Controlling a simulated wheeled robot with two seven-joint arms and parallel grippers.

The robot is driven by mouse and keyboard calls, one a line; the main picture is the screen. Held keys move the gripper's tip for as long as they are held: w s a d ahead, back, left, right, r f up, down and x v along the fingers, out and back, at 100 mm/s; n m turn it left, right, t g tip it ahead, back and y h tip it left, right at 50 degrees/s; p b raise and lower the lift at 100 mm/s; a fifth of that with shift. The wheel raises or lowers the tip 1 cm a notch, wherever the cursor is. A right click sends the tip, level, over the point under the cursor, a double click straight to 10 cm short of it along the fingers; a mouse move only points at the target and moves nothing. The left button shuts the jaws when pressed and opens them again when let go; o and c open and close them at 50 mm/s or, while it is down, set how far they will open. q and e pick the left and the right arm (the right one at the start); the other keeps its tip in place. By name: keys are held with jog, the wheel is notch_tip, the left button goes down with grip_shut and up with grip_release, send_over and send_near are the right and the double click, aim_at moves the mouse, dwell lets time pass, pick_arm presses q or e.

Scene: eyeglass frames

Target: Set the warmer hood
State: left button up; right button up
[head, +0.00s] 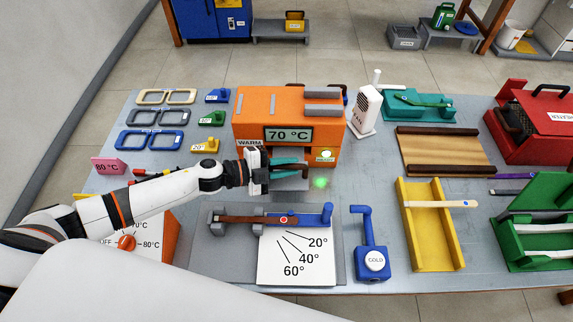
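The orange warmer hood (254,104) stands at the back middle of the table, with a "70 °C" display (289,135) and a "WARM" label on its front. My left gripper (292,168) is at the lower front of the hood, reaching in from the left. Its two teal fingers look apart, pointing right, with nothing clearly held between them. The gripper hides part of the hood's lower front, so contact with it is unclear. My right gripper is not in view.
A glowing green spot (320,182) shows right of the fingers. In front lies an angle gauge (296,258) with a blue-and-brown lever. A blue "COLD" block (372,262) and yellow trough (415,236) stand right. Eyeglass frames (158,117) lie left. A white fan (365,108) stands beside the hood.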

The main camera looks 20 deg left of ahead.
aim_at(287, 154)
pick_arm(q)
grip_shut()
jog(key=shift+w+a+b, duration=0.2)
jog(key=shift+w+a, duration=0.1)
jog(key=shift+w, duration=0.7)
jog(key=shift+w+a+b, duration=0.15)
jog(key=shift+w+a, duration=0.15)
jog(key=shift+w, duration=0.65)
jog(key=shift+o, duration=2)
grip_release()
jog(key=shift+s, duration=0.1)
jog(key=b+v, duration=0.2)
jog(key=v, duration=1)
jog(key=shift+b, duration=0.3)
